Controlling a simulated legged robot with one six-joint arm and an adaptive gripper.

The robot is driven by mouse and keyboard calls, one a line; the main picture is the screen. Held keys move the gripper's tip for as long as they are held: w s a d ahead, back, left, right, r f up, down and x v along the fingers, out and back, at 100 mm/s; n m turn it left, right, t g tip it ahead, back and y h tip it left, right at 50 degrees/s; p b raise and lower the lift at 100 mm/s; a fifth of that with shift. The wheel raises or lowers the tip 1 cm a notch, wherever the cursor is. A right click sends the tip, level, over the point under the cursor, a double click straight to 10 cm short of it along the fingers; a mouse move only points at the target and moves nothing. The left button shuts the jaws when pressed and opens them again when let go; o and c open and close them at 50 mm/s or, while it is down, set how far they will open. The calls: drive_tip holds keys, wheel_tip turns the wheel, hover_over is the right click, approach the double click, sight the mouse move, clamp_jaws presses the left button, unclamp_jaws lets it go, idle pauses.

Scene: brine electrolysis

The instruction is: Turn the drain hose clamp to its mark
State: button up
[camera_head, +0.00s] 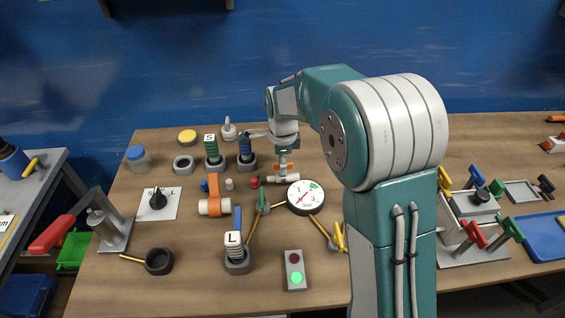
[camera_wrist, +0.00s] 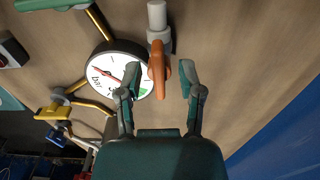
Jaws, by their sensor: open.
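My gripper (camera_head: 282,158) is open above the back middle of the table. In the wrist view its two fingers (camera_wrist: 160,78) are apart, with an orange lever (camera_wrist: 158,75) showing between them. The lever sits across a white and grey pipe piece (camera_wrist: 157,25); I cannot tell whether a finger touches it. In the head view the lever (camera_head: 294,171) and its white pipe (camera_head: 284,178) lie just under my gripper, partly hidden. A second, larger orange clamp (camera_head: 213,188) on a white pipe stands to the left. No mark on the lever is clear.
A round white gauge (camera_head: 306,197) lies close beside the lever. Bottles marked S (camera_head: 211,150) and L (camera_head: 235,250), a rotary switch plate (camera_head: 158,202) and a button box (camera_head: 295,270) stand around. A rack with coloured levers (camera_head: 475,225) is at right.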

clamp_jaws()
